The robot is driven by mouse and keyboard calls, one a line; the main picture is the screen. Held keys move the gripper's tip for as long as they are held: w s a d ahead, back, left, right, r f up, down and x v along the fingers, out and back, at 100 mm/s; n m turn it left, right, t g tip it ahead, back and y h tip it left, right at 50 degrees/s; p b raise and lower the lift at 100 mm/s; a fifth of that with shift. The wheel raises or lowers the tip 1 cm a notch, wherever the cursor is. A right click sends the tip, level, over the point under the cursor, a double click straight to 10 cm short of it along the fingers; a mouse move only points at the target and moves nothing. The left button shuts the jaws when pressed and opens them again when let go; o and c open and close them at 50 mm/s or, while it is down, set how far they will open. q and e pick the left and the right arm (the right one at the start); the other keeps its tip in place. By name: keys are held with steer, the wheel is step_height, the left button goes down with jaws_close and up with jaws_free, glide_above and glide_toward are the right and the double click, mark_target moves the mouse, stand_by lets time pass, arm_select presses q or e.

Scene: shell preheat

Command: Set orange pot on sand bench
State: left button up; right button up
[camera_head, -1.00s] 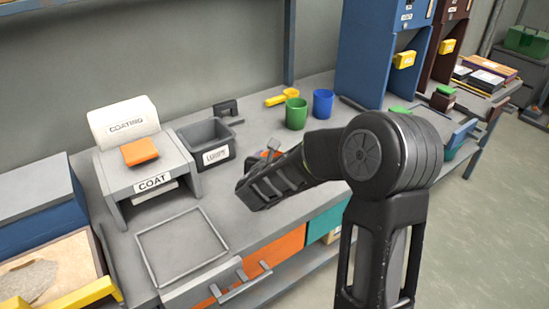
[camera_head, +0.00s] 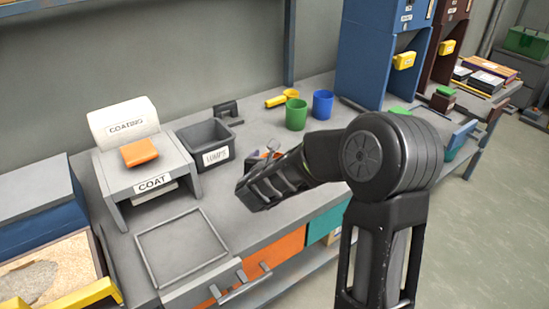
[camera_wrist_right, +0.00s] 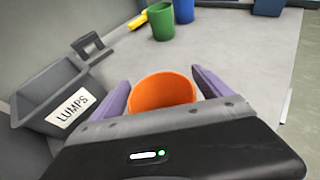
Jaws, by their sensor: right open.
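The orange pot (camera_wrist_right: 162,91) is a round, open cup, upright on the grey bench in the right wrist view. My right gripper (camera_wrist_right: 165,84) is open, with one purple finger on each side of the pot; I cannot tell whether they touch it. In the head view my right gripper (camera_head: 266,184) hides most of the pot, with only a bit of orange showing behind it. A tray with a tan, sandy surface (camera_head: 72,258) is at the lower left; it may be the sand bench. My left gripper is out of view.
A grey LUMPS bin (camera_head: 207,137) is left of the gripper. The COAT stand (camera_head: 114,180) holds an orange block (camera_head: 139,152). Green (camera_head: 296,115) and blue (camera_head: 323,104) cups and a yellow tool (camera_head: 276,101) stand behind. An empty square frame (camera_head: 152,232) lies in front.

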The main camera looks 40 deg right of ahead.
steer(key=v, duration=1.2)
steer(key=shift+b, duration=0.35)
